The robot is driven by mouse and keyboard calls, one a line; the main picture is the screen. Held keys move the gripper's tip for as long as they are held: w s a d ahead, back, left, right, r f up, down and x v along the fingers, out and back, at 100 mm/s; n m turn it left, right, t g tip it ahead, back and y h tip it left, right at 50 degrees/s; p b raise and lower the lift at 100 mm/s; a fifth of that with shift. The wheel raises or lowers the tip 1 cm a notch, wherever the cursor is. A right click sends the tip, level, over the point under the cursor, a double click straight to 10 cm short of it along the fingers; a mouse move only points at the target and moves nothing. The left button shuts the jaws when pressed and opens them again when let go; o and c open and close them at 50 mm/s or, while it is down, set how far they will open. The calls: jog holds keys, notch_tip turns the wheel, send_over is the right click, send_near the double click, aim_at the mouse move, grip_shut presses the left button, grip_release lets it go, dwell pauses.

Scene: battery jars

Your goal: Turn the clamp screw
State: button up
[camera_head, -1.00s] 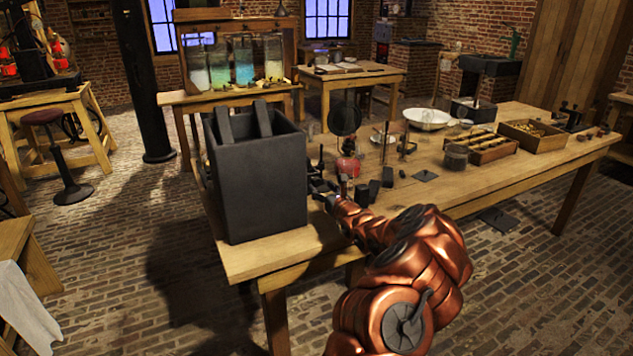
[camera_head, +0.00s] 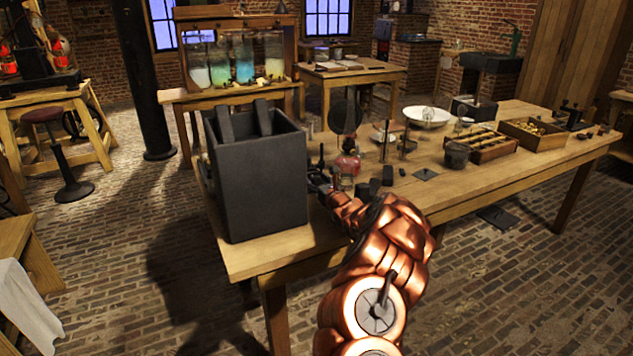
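My copper-coloured arm reaches over the front edge of the wooden workbench (camera_head: 262,262). My gripper (camera_head: 318,180) is at the right side of a tall dark box (camera_head: 262,190), close to its front right part. The gripper is small and dark against the dark box, so I cannot tell whether its fingers are open or shut. I cannot make out a clamp screw; it is too small or hidden near the gripper. A small red piece of apparatus (camera_head: 347,165) stands just to the right of the gripper.
Small dark blocks (camera_head: 387,175) lie right of the gripper. A round dark disc on a stand (camera_head: 345,117) is behind. A white bowl (camera_head: 427,117), a wooden rack (camera_head: 481,146) and a wooden tray (camera_head: 534,134) stand farther right. The bench's front right is mostly clear.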

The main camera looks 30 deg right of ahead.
grip_shut()
jog(key=shift+f+b, duration=0.1)
jog(key=shift+b, duration=0.35)
jog(key=shift+a+n+b, duration=0.1)
jog(key=shift+n+b, duration=0.2)
jog(key=shift+b, duration=0.2)
jog(key=n+b, duration=0.1)
jog(key=b, duration=0.1)
jog(key=shift+b, duration=0.3)
jog(key=shift+o, duration=0.4)
grip_release()
jog(key=shift+s, duration=0.1)
